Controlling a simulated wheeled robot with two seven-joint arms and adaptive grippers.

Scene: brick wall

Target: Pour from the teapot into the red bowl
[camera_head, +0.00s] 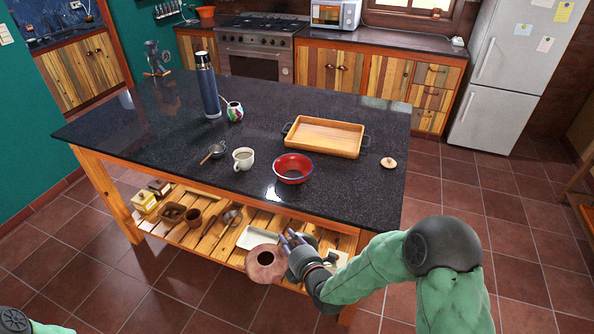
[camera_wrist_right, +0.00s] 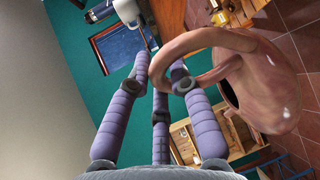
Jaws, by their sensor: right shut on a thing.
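The teapot (camera_head: 264,263) is brownish-pink and round, with its dark open mouth turned toward the head camera. It hangs in the air in front of the table's near side. My right gripper (camera_head: 289,241) is shut on its handle. In the right wrist view the teapot (camera_wrist_right: 283,88) fills the right side, and its looped handle (camera_wrist_right: 222,40) passes between my purple fingers. Its spout is not clear. My left gripper is outside the view.
The dark table (camera_head: 270,210) also bears a wooden tray (camera_head: 322,151), a white cup (camera_head: 243,159), a small strainer (camera_head: 213,152), a blue flask (camera_head: 208,88), a colourful gourd cup (camera_head: 235,111) and a small lid (camera_head: 389,163). A slatted shelf (camera_head: 200,238) with several things lies below.

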